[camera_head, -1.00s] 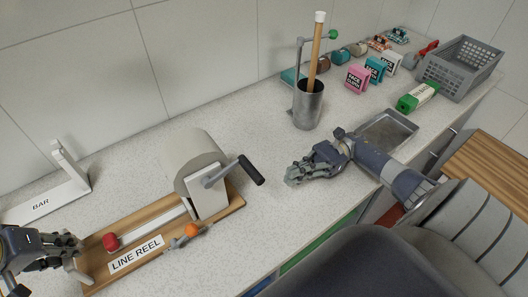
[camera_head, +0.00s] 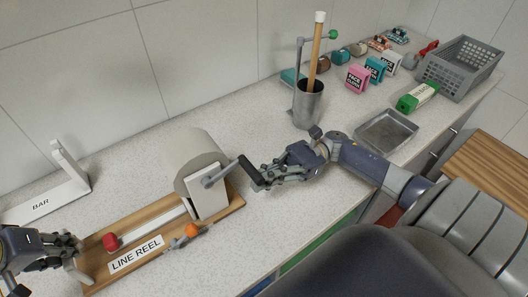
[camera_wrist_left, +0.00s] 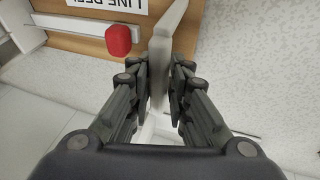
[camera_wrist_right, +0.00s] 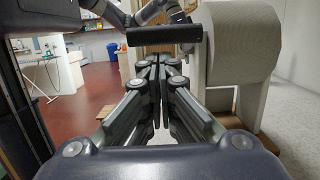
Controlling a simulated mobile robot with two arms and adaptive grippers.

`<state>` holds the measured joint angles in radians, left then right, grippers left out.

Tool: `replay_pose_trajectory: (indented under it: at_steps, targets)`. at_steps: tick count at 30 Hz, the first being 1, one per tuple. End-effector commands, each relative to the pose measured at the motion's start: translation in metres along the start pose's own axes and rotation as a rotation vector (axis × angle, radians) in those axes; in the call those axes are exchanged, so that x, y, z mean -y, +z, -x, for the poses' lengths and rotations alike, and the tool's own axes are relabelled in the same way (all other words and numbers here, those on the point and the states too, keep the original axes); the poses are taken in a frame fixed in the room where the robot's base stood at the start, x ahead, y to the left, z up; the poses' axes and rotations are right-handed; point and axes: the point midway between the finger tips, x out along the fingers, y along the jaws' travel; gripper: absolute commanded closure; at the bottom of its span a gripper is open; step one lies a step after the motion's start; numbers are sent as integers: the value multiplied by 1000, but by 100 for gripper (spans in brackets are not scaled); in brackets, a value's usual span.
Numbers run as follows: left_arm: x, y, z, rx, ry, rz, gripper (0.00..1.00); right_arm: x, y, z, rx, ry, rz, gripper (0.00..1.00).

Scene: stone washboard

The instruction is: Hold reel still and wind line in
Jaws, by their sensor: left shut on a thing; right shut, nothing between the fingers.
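The line reel is a wooden board (camera_head: 105,271) with a "LINE REEL" label, a pale drum (camera_head: 190,152) on a white stand and a crank with a black handle (camera_head: 251,171). My left gripper (camera_head: 75,251) is shut on the pale upright grip (camera_wrist_left: 159,70) at the board's left end. My right gripper (camera_head: 262,180) is shut and empty, its fingertips close beside the crank handle. In the right wrist view the handle (camera_wrist_right: 164,35) lies across, just beyond the fingertips; contact cannot be told.
An orange knob (camera_head: 191,230) sits on the board's front edge. A white "BAR" stand (camera_head: 45,204) is at the left. A metal cup (camera_head: 307,107) with a wooden stick, a grey tray (camera_head: 386,133), boxes and a grey basket (camera_head: 460,70) stand further right.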

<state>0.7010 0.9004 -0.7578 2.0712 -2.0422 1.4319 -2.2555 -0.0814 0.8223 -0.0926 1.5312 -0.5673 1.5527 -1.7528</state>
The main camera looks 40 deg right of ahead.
Motion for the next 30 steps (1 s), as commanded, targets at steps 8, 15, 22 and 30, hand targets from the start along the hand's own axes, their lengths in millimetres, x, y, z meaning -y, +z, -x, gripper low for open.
replay_pose_trajectory:
  at_steps: [8,15,22,30]
  targets:
    - [3,7,-5,20,-7,1,100,0,0,0,0,-1,0,100]
    - [3,7,-5,20,-8,1,100,0,3,0,-20,0,1,100]
    - [3,7,-5,20,-8,1,100,0,7,0,-63,0,0,100]
    - [3,7,-5,20,-7,1,100,0,13,0,-105,0,0,100]
